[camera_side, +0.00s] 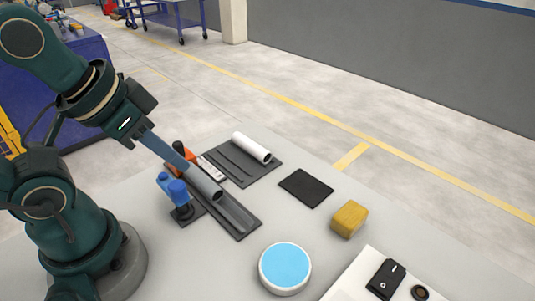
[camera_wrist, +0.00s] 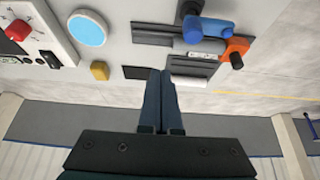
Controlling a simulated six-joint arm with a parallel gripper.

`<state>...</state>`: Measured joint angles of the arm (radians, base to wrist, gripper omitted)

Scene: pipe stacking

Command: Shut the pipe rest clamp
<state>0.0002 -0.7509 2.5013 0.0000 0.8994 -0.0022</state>
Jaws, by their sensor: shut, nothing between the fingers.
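A grey pipe (camera_side: 205,184) lies in the dark grooved rest (camera_side: 240,221) in the side view; it also shows in the wrist view (camera_wrist: 196,46). A blue clamp (camera_side: 176,190) stands at the near side of the rest, also at the top of the wrist view (camera_wrist: 207,27). An orange clamp part with a black knob (camera_side: 180,150) stands on the far side, also in the wrist view (camera_wrist: 236,49). My gripper (camera_side: 184,163) is shut and empty, its tips above the pipe's far end in the side view. Whether it touches anything is unclear. The fingers partly hide the clamp area.
A white pipe (camera_side: 252,148) lies on a second dark rack (camera_side: 262,171) behind. A black pad (camera_side: 306,188), a yellow block (camera_side: 349,219) and a round blue-topped disc (camera_side: 285,268) are to the right. A white panel with controls (camera_side: 352,276) is at front right.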

